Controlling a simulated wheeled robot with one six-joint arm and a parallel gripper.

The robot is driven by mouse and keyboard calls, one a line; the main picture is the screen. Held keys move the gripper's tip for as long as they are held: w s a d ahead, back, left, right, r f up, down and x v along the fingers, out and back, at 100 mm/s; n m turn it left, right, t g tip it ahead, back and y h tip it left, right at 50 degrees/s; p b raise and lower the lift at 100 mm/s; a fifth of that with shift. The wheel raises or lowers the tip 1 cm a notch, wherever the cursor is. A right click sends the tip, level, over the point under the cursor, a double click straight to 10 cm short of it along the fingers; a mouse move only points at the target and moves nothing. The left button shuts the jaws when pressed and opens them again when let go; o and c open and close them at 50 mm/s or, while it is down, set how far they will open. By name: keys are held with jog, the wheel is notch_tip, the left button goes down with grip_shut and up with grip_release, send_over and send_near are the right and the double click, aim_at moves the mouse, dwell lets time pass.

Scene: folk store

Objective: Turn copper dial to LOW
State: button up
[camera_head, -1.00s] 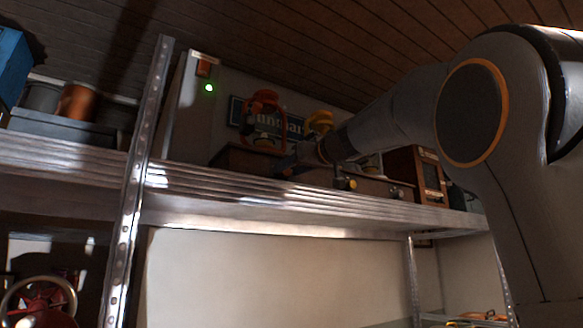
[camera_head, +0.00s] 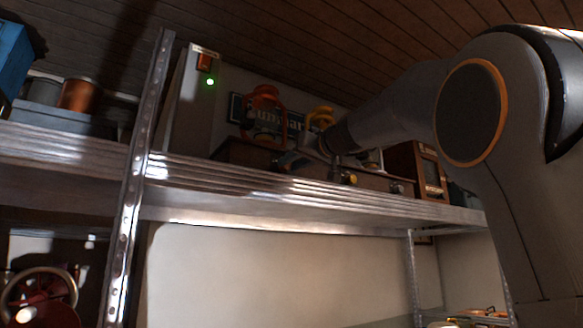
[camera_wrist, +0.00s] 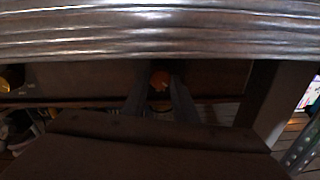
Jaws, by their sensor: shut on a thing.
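The copper dial (camera_wrist: 160,79) shows in the wrist view as a small orange-copper round knob on the face of a brown wooden box (camera_wrist: 215,76). My gripper (camera_wrist: 160,92) is shut on it, with one dark finger on each side. In the head view my gripper (camera_head: 291,159) is at the front of the wooden box on the upper shelf, and it hides the dial there. I cannot read the dial's setting or any LOW mark. A brass knob (camera_wrist: 12,78) sits at the far left of the wrist view, with small unreadable lettering beside it.
The metal shelf edge (camera_head: 225,187) runs just below the box front. A metal post (camera_head: 140,150) stands left of it. An orange lantern (camera_head: 263,110), a yellow object (camera_head: 319,118) and a wooden cabinet (camera_head: 425,172) stand nearby. A green light (camera_head: 210,82) glows on a pale panel.

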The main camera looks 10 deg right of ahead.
jog(key=m+b, duration=0.1)
jog(key=m, duration=0.3)
jog(key=shift+f+m, duration=0.1)
jog(key=shift+m, duration=0.2)
jog(key=m, duration=0.4)
jog(key=shift+m+h, duration=0.3)
jog(key=shift+m, duration=0.1)
jog(key=o, duration=1.1)
jog(key=shift+c, duration=0.2)
